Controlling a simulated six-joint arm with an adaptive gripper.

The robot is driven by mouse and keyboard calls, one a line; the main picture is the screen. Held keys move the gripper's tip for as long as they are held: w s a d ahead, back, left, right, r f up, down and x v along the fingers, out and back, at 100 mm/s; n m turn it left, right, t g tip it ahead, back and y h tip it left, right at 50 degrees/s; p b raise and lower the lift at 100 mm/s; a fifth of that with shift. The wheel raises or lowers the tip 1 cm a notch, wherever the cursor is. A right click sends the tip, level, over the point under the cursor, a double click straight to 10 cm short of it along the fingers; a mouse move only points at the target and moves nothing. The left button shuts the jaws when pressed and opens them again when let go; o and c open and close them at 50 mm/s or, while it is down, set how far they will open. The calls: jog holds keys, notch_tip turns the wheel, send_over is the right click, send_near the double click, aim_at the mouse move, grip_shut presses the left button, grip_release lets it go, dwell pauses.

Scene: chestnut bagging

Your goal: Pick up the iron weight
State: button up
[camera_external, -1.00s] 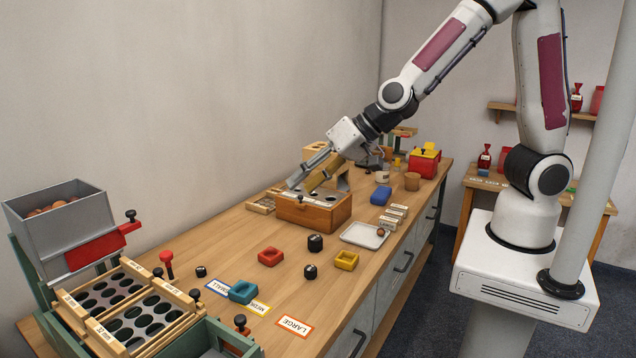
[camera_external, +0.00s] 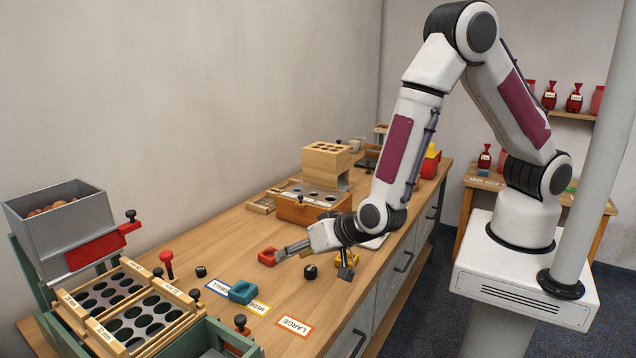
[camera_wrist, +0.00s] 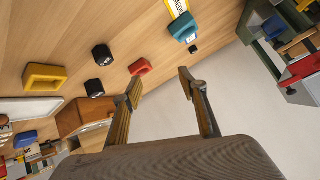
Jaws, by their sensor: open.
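Two black, many-sided weights with small pale labels show in the wrist view, one upper (camera_wrist: 102,55) and one lower (camera_wrist: 94,88). The labels are too small to read, so I cannot tell which is the iron one.
A red dish (camera_external: 268,257) lies close to one finger, and a yellow dish (camera_external: 354,260) is partly behind the other. A teal dish (camera_external: 243,291) lies on the label cards to the front left. A wooden box with holes (camera_external: 298,211) stands behind. Bare bench lies left of the red dish.

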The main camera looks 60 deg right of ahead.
aim_at(315, 273)
jog(key=s+f, duration=0.1)
jog(key=s+d+f+h, duration=0.1)
jog(key=f, duration=0.1)
jog(key=s+f+t+h, duration=0.1)
jog(key=f, duration=0.1)
jog(key=shift+d, duration=0.15)
jog(key=s+d+f+t+h, duration=0.1)
jog(key=s, duration=0.1)
jog(key=s+d+f+h, duration=0.1)
jog(key=f, duration=0.1)
jog(key=shift+s+d+f+t, duration=0.15)
jog(key=shift+s+d+t, duration=0.2)
jog(key=shift+s+t, duration=0.05)
jog(key=shift+s+d+f+h, duration=0.15)
jog(key=shift+s+d+h, duration=0.15)
jog(key=shift+s+h, duration=0.2)
jog(key=shift+w, duration=0.2)
jog(key=shift+w+d+f+n, duration=0.15)
jog(key=shift+w+d+f, duration=0.1)
jog(key=shift+w, duration=0.25)
jog(key=shift+w+d+f+n, duration=0.15)
jog(key=shift+w+d, duration=0.1)
jog(key=shift+w, duration=0.25)
jog(key=shift+w, duration=0.1)
jog(key=shift+x, duration=2.5)
jog(key=shift+r, duration=0.1)
